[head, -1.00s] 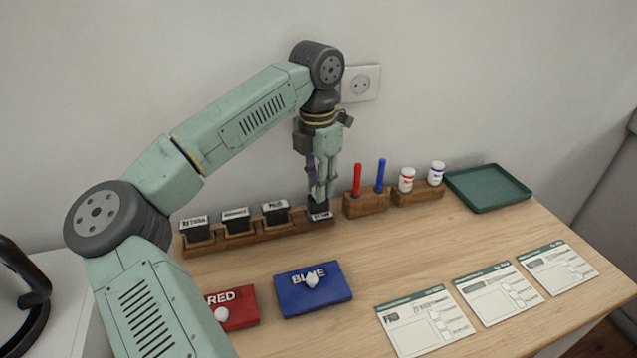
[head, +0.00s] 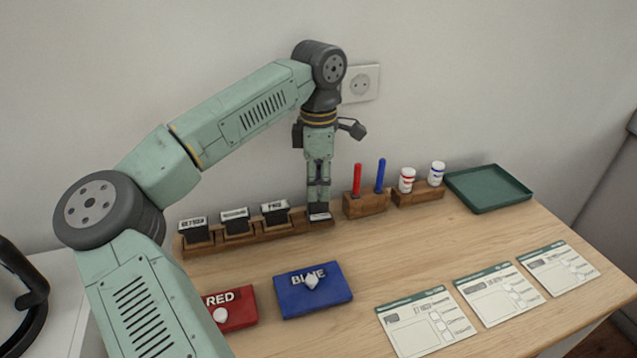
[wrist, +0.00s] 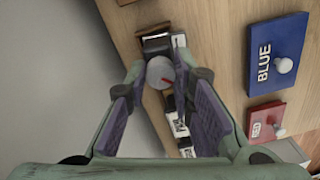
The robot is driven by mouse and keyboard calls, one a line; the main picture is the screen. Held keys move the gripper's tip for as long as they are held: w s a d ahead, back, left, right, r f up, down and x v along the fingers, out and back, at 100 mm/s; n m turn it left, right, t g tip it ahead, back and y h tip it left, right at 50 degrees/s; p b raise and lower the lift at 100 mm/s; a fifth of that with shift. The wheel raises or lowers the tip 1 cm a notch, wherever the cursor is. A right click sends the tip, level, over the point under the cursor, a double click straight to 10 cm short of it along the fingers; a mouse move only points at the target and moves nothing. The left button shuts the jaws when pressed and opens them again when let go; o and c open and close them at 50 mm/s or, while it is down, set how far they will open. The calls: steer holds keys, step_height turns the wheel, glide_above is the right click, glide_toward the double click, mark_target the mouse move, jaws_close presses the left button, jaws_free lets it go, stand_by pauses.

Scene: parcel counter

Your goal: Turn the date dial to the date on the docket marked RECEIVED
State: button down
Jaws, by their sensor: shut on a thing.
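My gripper (head: 319,205) points down at the right end of the wooden stamp rack (head: 260,240). In the wrist view its fingers (wrist: 161,75) are shut on a pale round dial (wrist: 158,73) with a short red mark, on top of the rightmost dark stamp (head: 319,217). The fingers hide most of the dial in the head view, and I cannot read its date. Three dockets lie flat at the front right: left (head: 425,322), middle (head: 498,292) and right (head: 558,268). Their writing is too small to tell which is marked RECEIVED.
Three other stamps, left (head: 194,231), middle (head: 235,221) and right (head: 275,212), stand in the rack. A pen block (head: 366,205), two bottles (head: 406,180) and a green tray (head: 488,189) are to the right. Red (head: 240,312) and blue (head: 328,298) pads lie in front.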

mark_target(318, 188)
steer(key=shift+m, duration=0.4)
stand_by(1.3)
steer(key=c, duration=1.4)
jaws_free()
steer(key=shift+o, duration=0.2)
step_height(318, 188, up, 12)
steer(key=shift+w, duration=0.1)
